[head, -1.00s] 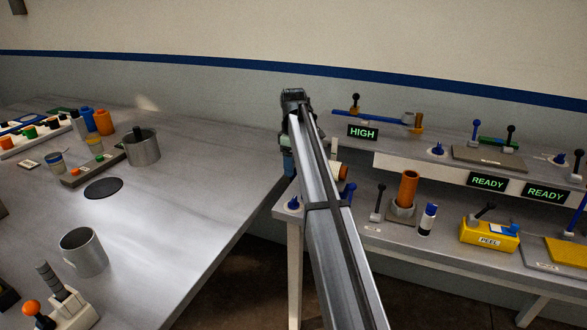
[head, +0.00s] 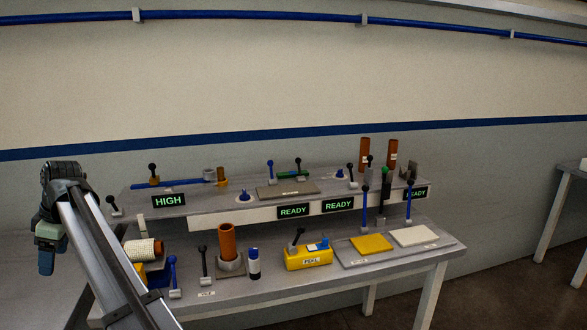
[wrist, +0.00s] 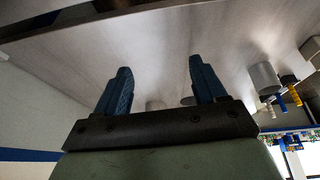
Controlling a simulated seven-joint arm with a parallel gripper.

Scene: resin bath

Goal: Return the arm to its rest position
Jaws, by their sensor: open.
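My gripper shows in the wrist view (wrist: 158,90) with its two blue fingers apart and nothing between them. Beyond the fingers is a grey table surface (wrist: 150,50). In the head view my arm reaches up from the lower left, and a blue finger of my gripper (head: 46,262) hangs at its far end. The gripper is at the left edge of the two-level bench (head: 340,280), in front of the grey table at left. The wrist view shows no contact with anything.
The bench holds a yellow PEEL box (head: 308,257), an orange cylinder (head: 227,242), a blue-capped bottle (head: 254,264), a yellow pad (head: 371,244) and several levers. Signs read HIGH (head: 169,201) and READY (head: 293,211). A grey cup (wrist: 264,78) stands on the table in the wrist view.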

